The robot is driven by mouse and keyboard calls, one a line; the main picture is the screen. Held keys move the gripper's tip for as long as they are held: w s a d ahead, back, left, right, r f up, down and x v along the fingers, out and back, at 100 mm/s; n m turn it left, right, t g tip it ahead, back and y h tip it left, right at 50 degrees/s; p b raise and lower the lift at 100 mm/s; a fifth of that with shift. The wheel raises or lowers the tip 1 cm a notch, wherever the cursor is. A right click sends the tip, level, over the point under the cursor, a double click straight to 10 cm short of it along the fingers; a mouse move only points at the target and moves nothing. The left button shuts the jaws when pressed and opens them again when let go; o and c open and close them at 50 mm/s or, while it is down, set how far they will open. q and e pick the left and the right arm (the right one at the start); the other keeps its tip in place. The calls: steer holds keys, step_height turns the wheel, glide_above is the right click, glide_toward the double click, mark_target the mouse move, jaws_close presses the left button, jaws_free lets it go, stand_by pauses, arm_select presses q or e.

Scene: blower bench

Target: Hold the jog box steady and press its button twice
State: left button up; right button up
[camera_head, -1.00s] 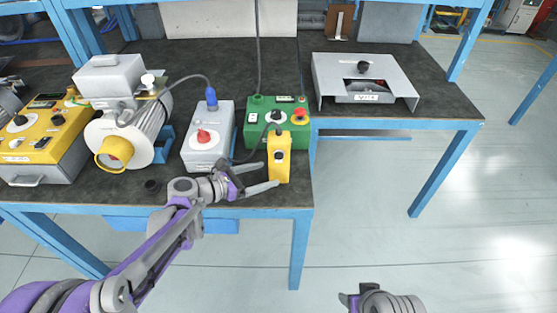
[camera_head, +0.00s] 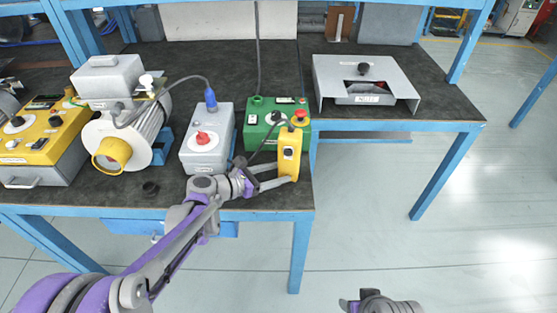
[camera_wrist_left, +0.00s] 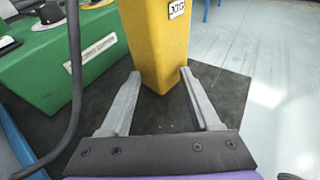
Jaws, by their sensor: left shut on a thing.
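The yellow jog box (camera_head: 289,158) stands upright near the front right corner of the dark bench top, in front of the green box. It has dark controls on its face. Its lower part, with a "JOG" label, also shows in the left wrist view (camera_wrist_left: 158,40). My left gripper (camera_head: 285,174) is shut on the jog box, low down, with one finger on each side; the fingers show in the left wrist view (camera_wrist_left: 160,74). My right gripper (camera_head: 350,303) is only partly in view at the bottom edge, away from the bench, and its jaws cannot be made out.
The green box (camera_head: 262,140) with a red button stands just behind the jog box, with a dark cable between them. A grey box with a red knob (camera_head: 207,155), a motor (camera_head: 130,135) and a yellow panel (camera_head: 38,135) stand left. A grey cover (camera_head: 330,75) is at right.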

arm_select(q)
jaws_close()
